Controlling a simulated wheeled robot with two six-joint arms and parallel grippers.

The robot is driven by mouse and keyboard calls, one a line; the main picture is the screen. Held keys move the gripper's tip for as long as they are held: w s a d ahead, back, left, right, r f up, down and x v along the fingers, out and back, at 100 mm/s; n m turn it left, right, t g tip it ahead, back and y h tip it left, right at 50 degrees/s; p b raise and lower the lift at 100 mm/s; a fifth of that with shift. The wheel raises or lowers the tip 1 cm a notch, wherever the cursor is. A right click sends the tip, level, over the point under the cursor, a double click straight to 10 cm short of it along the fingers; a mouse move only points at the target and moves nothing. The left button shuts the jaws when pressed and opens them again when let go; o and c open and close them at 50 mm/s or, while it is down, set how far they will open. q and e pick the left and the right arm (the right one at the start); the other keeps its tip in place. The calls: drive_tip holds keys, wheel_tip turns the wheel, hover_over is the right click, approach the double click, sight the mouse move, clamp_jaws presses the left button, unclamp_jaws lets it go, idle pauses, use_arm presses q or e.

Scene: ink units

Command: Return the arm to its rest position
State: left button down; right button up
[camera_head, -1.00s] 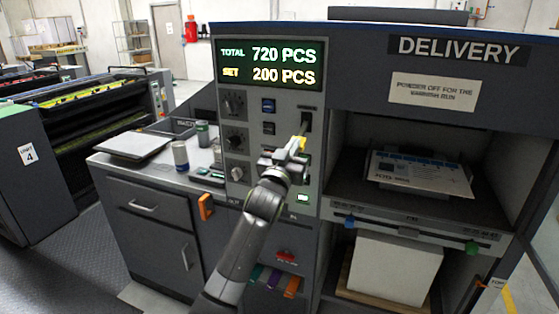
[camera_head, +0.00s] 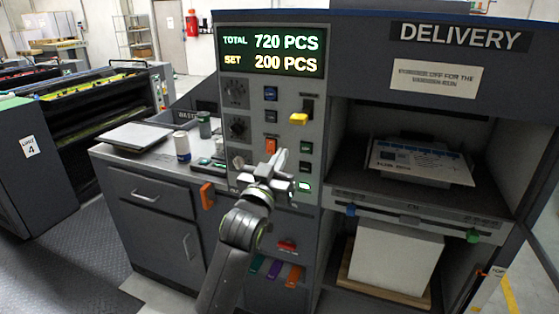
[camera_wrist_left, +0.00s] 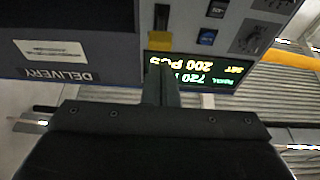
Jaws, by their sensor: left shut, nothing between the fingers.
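My left gripper (camera_head: 276,168) is shut and empty. It stands in front of the lower part of the grey control panel (camera_head: 254,100), below a yellow-tipped lever (camera_head: 299,118), and hides a little of the panel. My left arm (camera_head: 240,232) reaches up to it from the bottom of the head view. In the left wrist view, the shut fingers (camera_wrist_left: 162,80) point at the display (camera_wrist_left: 200,72), which appears upside down there. My right gripper is not in view.
The display (camera_head: 272,53) reads 720 and 200 PCS. A side counter (camera_head: 140,165) with cans is at left. The delivery bay (camera_head: 355,185) with a paper stack (camera_head: 420,160) is at right. An orange handle (camera_head: 207,195) sticks out from the cabinet front.

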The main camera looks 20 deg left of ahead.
use_arm(q)
drive_tip(key=shift+s+r, duration=0.1)
drive_tip(key=w+a+f+g, duration=0.1)
drive_tip(key=a+f+g, duration=0.15)
drive_tip(key=f, duration=0.95)
drive_tip(key=a+f+g, duration=0.1)
drive_tip(key=f+g, duration=0.2)
drive_tip(key=f, duration=1)
drive_tip(key=s+a+f+g+y, duration=0.1)
drive_tip(key=s+a+f+g, duration=0.1)
drive_tip(key=s+f, duration=0.65)
drive_tip(key=s+a+f+g, duration=0.1)
drive_tip(key=s+f+g, duration=0.25)
drive_tip(key=f, duration=0.95)
drive_tip(key=s+a+f+g+y, duration=0.1)
drive_tip(key=s+a+f, duration=0.1)
drive_tip(key=s+f, duration=0.65)
drive_tip(key=s+f+g, duration=0.2)
drive_tip(key=s+f, duration=0.4)
drive_tip(key=s, duration=0.6)
drive_tip(key=s+a+f+g, duration=0.1)
drive_tip(key=s+f+g, duration=0.2)
drive_tip(key=s+f, duration=0.4)
drive_tip(key=s+f+n+g, duration=0.1)
drive_tip(key=s+f+g, duration=0.2)
drive_tip(key=s, duration=1.4)
wheel_tip(320, 180, down, 4)
drive_tip(key=shift+s+a+f, duration=0.1)
drive_tip(key=shift+s+a, duration=0.1)
drive_tip(key=shift+s, duration=0.2)
